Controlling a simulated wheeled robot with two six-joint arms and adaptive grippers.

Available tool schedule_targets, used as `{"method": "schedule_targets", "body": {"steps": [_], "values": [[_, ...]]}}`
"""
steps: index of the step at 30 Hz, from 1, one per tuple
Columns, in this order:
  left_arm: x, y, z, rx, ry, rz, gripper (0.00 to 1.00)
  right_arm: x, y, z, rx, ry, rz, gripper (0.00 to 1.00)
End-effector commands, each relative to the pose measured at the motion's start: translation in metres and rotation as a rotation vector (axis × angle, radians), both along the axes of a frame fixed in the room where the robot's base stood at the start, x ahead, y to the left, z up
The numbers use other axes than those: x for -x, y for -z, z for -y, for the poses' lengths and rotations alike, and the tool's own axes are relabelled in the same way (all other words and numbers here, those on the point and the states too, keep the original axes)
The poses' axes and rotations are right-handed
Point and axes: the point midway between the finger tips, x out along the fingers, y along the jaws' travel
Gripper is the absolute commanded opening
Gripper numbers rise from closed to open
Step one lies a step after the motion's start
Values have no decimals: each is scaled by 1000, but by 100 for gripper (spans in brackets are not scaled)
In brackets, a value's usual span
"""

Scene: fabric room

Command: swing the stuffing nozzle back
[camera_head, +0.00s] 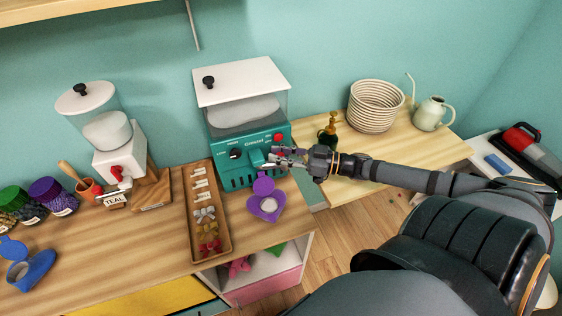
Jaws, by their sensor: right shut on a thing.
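The teal stuffing machine (222,151) stands against the wall, with a clear hopper of white filling and a white lid. Its stuffing nozzle (269,165) is at the lower right of the front panel, small and partly covered by my fingers. My right gripper (275,157) reaches in from the right and is shut on the nozzle. A purple heart-shaped piece (265,206) lies on the counter just below the nozzle. My left gripper is out of view.
A wooden tray (192,231) of small bows and tags lies left of the heart piece. A dark pump bottle (328,134) stands close behind my right wrist. A second dispenser (117,150), jars and a blue piece (35,270) are further left.

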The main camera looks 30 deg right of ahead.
Motion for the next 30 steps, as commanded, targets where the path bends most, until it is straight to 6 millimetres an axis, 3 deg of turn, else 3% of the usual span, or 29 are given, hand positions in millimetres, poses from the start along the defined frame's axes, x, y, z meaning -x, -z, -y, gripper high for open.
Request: {"method": "schedule_targets", "body": {"steps": [1, 19, 20, 24, 30], "values": [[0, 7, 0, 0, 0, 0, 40, -1, 8, 3, 9, -5, -8, 0], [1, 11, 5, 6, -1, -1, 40, -3, 4, 4, 8, -40, -8, 0], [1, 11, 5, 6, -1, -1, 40, -3, 4, 4, 8, -40, -8, 23], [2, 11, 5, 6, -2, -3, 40, -3, 3, 3, 5, -43, -5, 42], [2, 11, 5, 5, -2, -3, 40, -3, 2, 2, 3, -45, -3, 43]]}}
